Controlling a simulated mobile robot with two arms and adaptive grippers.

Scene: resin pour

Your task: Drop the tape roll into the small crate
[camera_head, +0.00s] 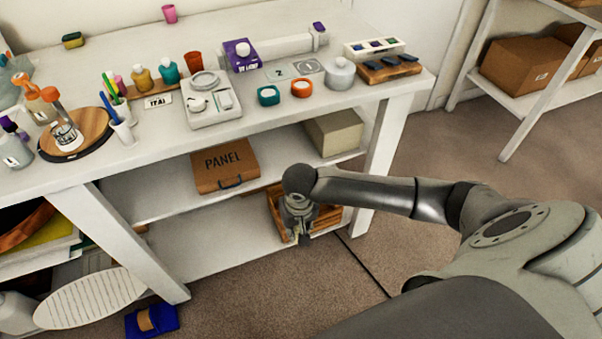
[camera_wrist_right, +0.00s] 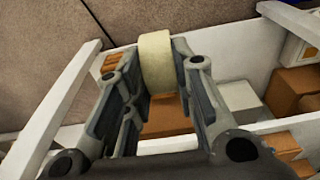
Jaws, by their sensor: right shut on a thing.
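A cream tape roll (camera_wrist_right: 156,60) is held upright between the fingers of my right gripper (camera_wrist_right: 160,85) in the right wrist view. In the head view my right gripper (camera_head: 300,232) points down in front of the lower shelf, and the roll cannot be made out there. A small slatted wooden crate (camera_head: 274,208) sits on the lower shelf, partly hidden behind the gripper. Orange-brown slats, likely the crate (camera_wrist_right: 112,62), show left of the roll in the right wrist view. How high the roll is above the crate I cannot tell. My left gripper is not in view.
A brown PANEL box (camera_head: 224,165) and a beige box (camera_head: 335,132) are on the middle shelf. A table leg (camera_head: 385,165) stands right of the crate.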

